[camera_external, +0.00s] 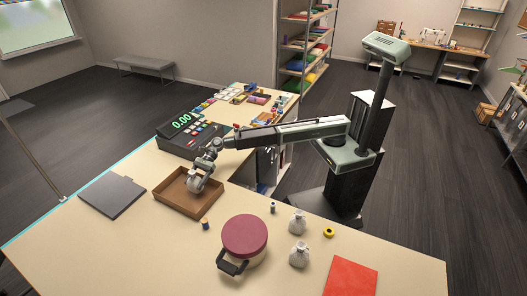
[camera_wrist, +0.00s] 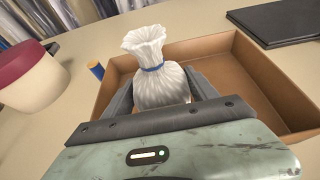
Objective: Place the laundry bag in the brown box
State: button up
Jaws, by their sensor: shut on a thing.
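My gripper (camera_external: 198,183) is shut on a white laundry bag (camera_wrist: 158,82) with a blue tie. In the wrist view the bag stands upright between the two fingers. The brown box (camera_external: 168,201) is a shallow open tray on the counter, and it also shows in the wrist view (camera_wrist: 262,77). My gripper and the bag are over the right part of the box. I cannot tell whether the bag touches the box floor. Two more pale tied bags (camera_external: 297,222) (camera_external: 299,254) stand on the counter to the right.
A red-lidded pot (camera_external: 244,236) and a small blue and orange cylinder (camera_external: 205,224) are near the box. A dark grey flat panel (camera_external: 112,197) lies left of it. A cash register (camera_external: 185,135) stands behind. A red sheet (camera_external: 350,277) lies at the front right.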

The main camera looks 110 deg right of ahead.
notch_tip(320, 180, down, 3)
jog(key=shift+r+b, duration=0.15)
jog(key=shift+b, duration=0.55)
jog(key=shift+r, duration=0.2)
jog(key=shift+f, duration=0.1)
jog(key=o, duration=1.6)
jog(key=shift+r+p, duration=0.2)
jog(key=shift+p, duration=0.15)
jog(key=p+v, duration=0.4)
jog(key=v, duration=0.8)
